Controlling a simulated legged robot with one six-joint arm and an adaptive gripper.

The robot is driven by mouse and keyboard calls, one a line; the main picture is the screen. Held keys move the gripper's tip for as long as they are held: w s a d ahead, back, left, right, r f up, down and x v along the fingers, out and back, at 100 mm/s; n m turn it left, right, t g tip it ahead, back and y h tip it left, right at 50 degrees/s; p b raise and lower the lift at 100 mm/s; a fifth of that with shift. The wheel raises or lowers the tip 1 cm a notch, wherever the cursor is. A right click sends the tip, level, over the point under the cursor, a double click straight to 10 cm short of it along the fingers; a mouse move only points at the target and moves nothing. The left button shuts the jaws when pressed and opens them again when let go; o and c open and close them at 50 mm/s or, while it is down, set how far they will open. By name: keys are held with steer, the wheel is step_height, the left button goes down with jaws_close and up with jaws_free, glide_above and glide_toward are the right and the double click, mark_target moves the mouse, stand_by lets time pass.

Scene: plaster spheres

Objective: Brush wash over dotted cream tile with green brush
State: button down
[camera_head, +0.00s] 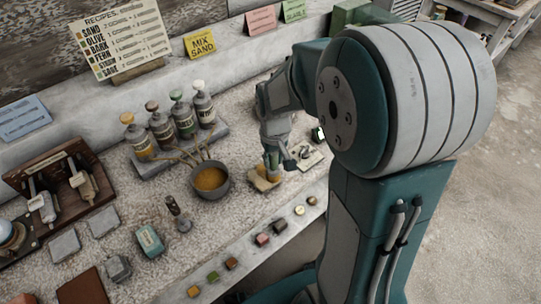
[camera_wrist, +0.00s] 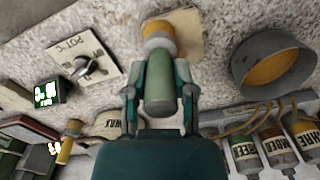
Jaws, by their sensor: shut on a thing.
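My gripper (camera_head: 273,158) is shut on the green brush; in the wrist view, the gripper (camera_wrist: 160,100) has one finger on each side of its green handle (camera_wrist: 162,92). The brush's pale ferrule and orange-tan tip (camera_wrist: 158,32) point away from my wrist, over a cream tile (camera_wrist: 190,28). In the head view this tile (camera_head: 263,184) lies on the bench below my gripper, partly hidden by it. The tip appears at the tile's surface, but I cannot tell whether they touch. No dots can be made out on the tile.
A card (camera_wrist: 82,58) with a small metal object lies on the tile's other side, near a dark device with a lit display (camera_wrist: 47,93).

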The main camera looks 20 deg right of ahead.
steer(key=shift+s+d, duration=0.25)
steer(key=shift+s, duration=0.45)
steer(key=shift+w+a, duration=0.3)
steer(key=shift+w, duration=0.6)
steer(key=shift+w+a, duration=0.3)
steer(key=shift+w, duration=0.6)
steer(key=shift+s+d+r, duration=0.3)
steer(key=shift+s+r, duration=0.45)
steer(key=shift+s, duration=0.15)
steer(key=shift+a, duration=0.1)
steer(key=shift+s+a+f, duration=0.1)
steer(key=shift+s+a, duration=0.15)
steer(key=shift+a, duration=0.45)
steer(key=shift+s+a+f, duration=0.1)
steer(key=shift+s+a, duration=0.1)
steer(key=shift+a, duration=0.5)
